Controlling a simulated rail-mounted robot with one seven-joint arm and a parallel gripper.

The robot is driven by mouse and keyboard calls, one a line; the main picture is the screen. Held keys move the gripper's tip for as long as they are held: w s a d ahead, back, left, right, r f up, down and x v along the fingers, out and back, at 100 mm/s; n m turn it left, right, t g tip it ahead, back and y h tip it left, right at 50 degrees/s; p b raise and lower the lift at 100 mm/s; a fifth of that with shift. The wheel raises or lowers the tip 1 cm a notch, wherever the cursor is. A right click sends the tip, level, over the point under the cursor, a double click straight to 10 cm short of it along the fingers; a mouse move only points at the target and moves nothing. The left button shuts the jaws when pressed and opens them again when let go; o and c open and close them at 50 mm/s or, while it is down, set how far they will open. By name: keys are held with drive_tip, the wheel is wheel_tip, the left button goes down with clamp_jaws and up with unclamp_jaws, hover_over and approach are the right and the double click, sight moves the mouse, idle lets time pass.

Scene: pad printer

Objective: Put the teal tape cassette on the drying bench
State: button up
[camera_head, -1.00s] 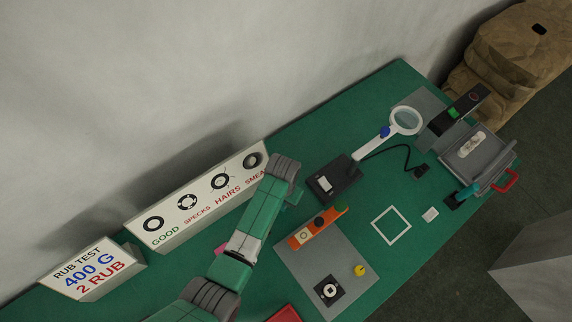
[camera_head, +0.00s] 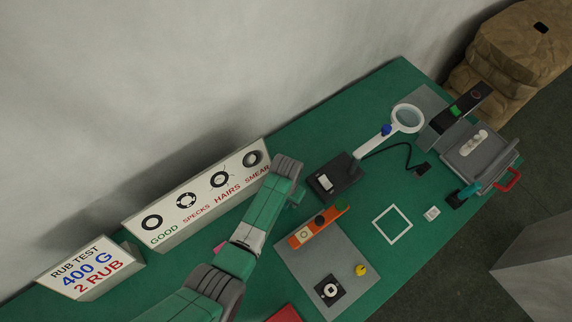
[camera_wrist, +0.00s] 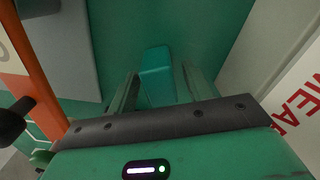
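A teal block (camera_wrist: 157,76), which looks like the tape cassette, is between the two fingers of my gripper (camera_wrist: 160,88) in the wrist view. The fingers lie close along its two sides, and I cannot tell whether they press on it or stand just clear. In the head view my gripper (camera_head: 296,196) is over the green table top (camera_head: 370,275), and my own wrist hides the block. I cannot tell which surface is the drying bench.
A sign board with rings (camera_head: 200,200) stands behind my arm. An orange bar (camera_head: 320,226) lies on a grey mat (camera_head: 350,262) beside my gripper. A magnifier lamp (camera_head: 372,146) and a grey tray machine (camera_head: 480,160) are right. A white square outline (camera_head: 393,225) is empty.

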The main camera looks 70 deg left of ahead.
wheel_tip(320, 180, up, 12)
drive_tip(key=p, duration=0.2)
drive_tip(key=shift+r, duration=0.15)
idle(0.5)
drive_tip(key=w+d+r+m+t+y, duration=0.1)
drive_tip(key=w+d+r+t+y, duration=0.15)
drive_tip(key=w+r, duration=0.65)
drive_tip(key=w+d+r+m+t+y, duration=0.1)
drive_tip(key=w+d+r+t, duration=0.25)
drive_tip(key=w+r, duration=0.45)
drive_tip(key=w+d+r+m+t+y, duration=0.2)
drive_tip(key=w+r+t, duration=0.3)
drive_tip(key=r, duration=0.7)
drive_tip(key=w+d+r+m+t, duration=0.1)
drive_tip(key=w+d+r+t, duration=0.1)
drive_tip(key=d+r, duration=0.45)
drive_tip(key=w+d+r+t, duration=0.2)
drive_tip(key=d+r, duration=0.1)
drive_tip(key=r, duration=0.7)
drive_tip(key=s+d+r+m+t+h, duration=0.1)
drive_tip(key=s+d+r+t, duration=0.2)
drive_tip(key=d+r, duration=0.3)
drive_tip(key=s+d+r+m+t+h, duration=0.1)
drive_tip(key=s+d+r+t+h, duration=0.1)
drive_tip(key=s+d+r, duration=0.3)
drive_tip(key=s+d+r+m+t+h, duration=0.1)
drive_tip(key=s+d+r+t, duration=0.4)
drive_tip(key=r, duration=0.7)
drive_tip(key=shift+d+h, duration=0.75)
drive_tip(key=shift+d, duration=0.1)
